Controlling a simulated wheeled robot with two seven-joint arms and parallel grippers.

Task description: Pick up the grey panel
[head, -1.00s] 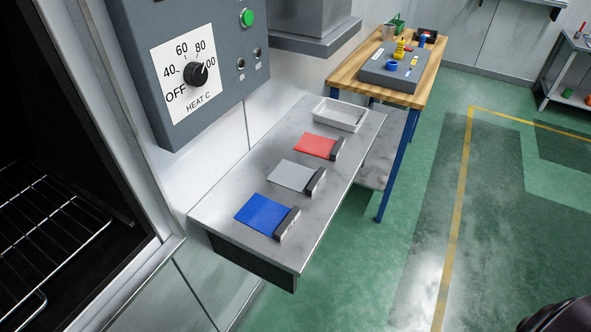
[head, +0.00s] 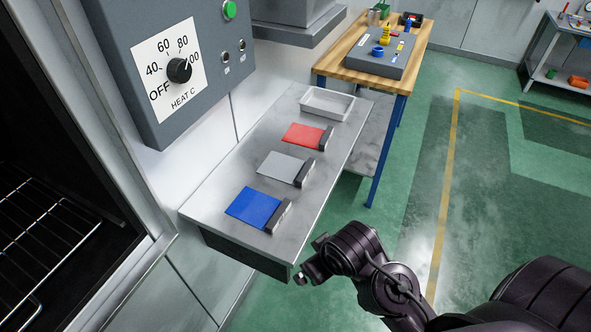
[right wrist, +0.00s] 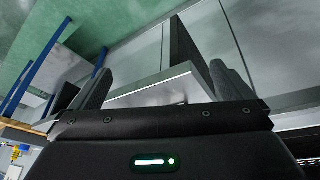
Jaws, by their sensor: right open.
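The grey panel (head: 284,167) lies flat on the metal shelf (head: 322,182), between a red panel (head: 303,136) and a blue panel (head: 253,206). It has a dark block-like handle (head: 305,172) along its right edge. My right gripper (head: 303,275) is by the shelf's near front corner, apart from the grey panel. In the right wrist view its two fingers (right wrist: 163,85) are spread with nothing visibly held. No panel can be made out clearly there. My left gripper is not in view.
A shallow pale tray (head: 328,103) stands at the shelf's far end. A wooden-topped table (head: 350,76) with blue legs is beyond it. Open green floor (head: 400,190) lies right of the shelf.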

